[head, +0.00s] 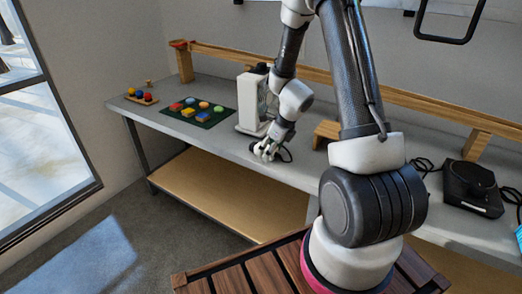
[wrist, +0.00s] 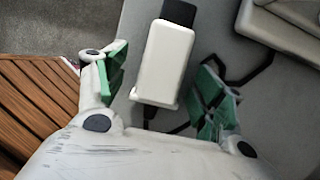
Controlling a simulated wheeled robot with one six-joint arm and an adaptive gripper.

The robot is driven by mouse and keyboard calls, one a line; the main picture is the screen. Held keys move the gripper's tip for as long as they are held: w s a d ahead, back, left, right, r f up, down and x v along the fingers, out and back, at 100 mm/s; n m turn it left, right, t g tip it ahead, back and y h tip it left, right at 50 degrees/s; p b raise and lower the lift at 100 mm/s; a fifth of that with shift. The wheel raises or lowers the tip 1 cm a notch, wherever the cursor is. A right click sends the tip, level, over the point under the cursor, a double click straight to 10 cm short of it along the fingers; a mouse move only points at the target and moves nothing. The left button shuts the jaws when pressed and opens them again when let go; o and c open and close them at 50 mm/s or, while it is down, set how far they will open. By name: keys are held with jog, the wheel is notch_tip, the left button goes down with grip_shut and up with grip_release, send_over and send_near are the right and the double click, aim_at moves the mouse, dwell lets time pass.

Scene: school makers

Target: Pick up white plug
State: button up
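The white plug (wrist: 163,62) is a white block with a dark end and a black cable, seen in the middle of the wrist view on the grey tabletop. My gripper (wrist: 161,72) is open, with one green-padded finger on each side of the plug and a visible gap on both sides. I cannot tell the height of the fingers over the table. In the head view my gripper (head: 265,151) is low over the bench near its front edge, and the plug cannot be made out apart from the fingers there.
A white upright device (head: 251,104) stands just behind my gripper on the bench (head: 215,137). A dark green mat (head: 197,121) with coloured pieces lies left. A black device (head: 470,187) with cables sits right. A wooden rail (head: 225,55) runs along the back.

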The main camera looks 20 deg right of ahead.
jog(key=c, duration=0.9)
notch_tip(320, 180, up, 10)
jog(key=shift+r, duration=0.1)
